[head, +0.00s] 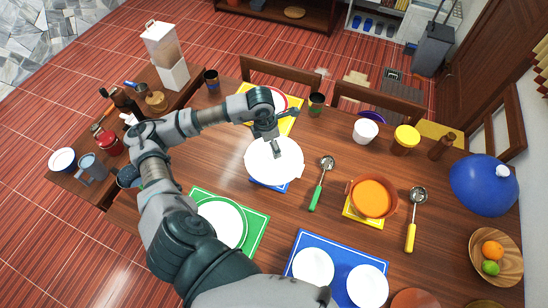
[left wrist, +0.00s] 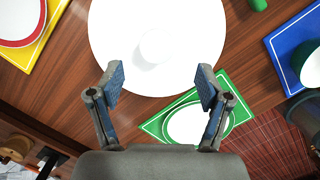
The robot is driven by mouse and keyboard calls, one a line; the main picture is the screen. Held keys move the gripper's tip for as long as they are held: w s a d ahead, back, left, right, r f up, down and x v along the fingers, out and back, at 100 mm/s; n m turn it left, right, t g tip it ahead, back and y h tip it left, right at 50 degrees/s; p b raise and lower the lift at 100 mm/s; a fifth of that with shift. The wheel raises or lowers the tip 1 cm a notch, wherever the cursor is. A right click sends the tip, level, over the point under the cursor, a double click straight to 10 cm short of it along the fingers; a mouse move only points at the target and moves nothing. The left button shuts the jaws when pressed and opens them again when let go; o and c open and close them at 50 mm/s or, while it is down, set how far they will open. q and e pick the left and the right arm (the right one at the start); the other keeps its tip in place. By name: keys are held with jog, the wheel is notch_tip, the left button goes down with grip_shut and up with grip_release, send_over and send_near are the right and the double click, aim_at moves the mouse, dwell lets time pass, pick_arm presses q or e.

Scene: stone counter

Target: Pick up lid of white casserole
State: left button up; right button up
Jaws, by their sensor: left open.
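The white casserole (head: 262,170) stands on a blue mat in the middle of the table. In the left wrist view its round white lid (left wrist: 125,60) fills the top centre, with a pale knob (left wrist: 155,45) faintly visible. My left gripper (head: 276,150) is over the casserole in the head view and covers part of its top. In the left wrist view my left gripper (left wrist: 161,82) is open and empty, its two fingers apart at the near edge of the lid. I cannot tell whether they touch it. My right gripper is in neither view.
A green-handled ladle (head: 320,184) lies just right of the casserole, then an orange-filled pot (head: 374,197). A white plate (head: 222,222) on a green mat (head: 258,222) is at front left. A blue mat (head: 333,256) with white dishes is in front. Chairs (head: 282,73) stand behind.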

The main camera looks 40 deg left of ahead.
aim_at(260, 164)
pick_arm(q)
jog(key=shift+w+d+f, duration=0.1)
jog(key=shift+d+f, duration=0.1)
jog(key=shift+f, duration=0.3)
jog(key=shift+w+d+f, duration=0.1)
jog(key=shift+d+f, duration=0.1)
jog(key=shift+f, duration=0.45)
jog(key=shift+a+f, duration=0.1)
jog(key=shift+f, duration=0.15)
jog(key=f, duration=0.1)
jog(key=a+f, duration=0.1)
jog(key=f, duration=0.3)
jog(key=shift+w+a, duration=0.2)
jog(key=shift+w, duration=0.2)
jog(key=shift+d, duration=0.25)
jog(key=shift+d+r, duration=0.1)
jog(key=shift+d, duration=0.1)
jog(key=shift+c, duration=1.1)
jog(key=shift+d, duration=0.15)
jog(key=c, duration=1.2)
jog(key=shift+c, duration=0.2)
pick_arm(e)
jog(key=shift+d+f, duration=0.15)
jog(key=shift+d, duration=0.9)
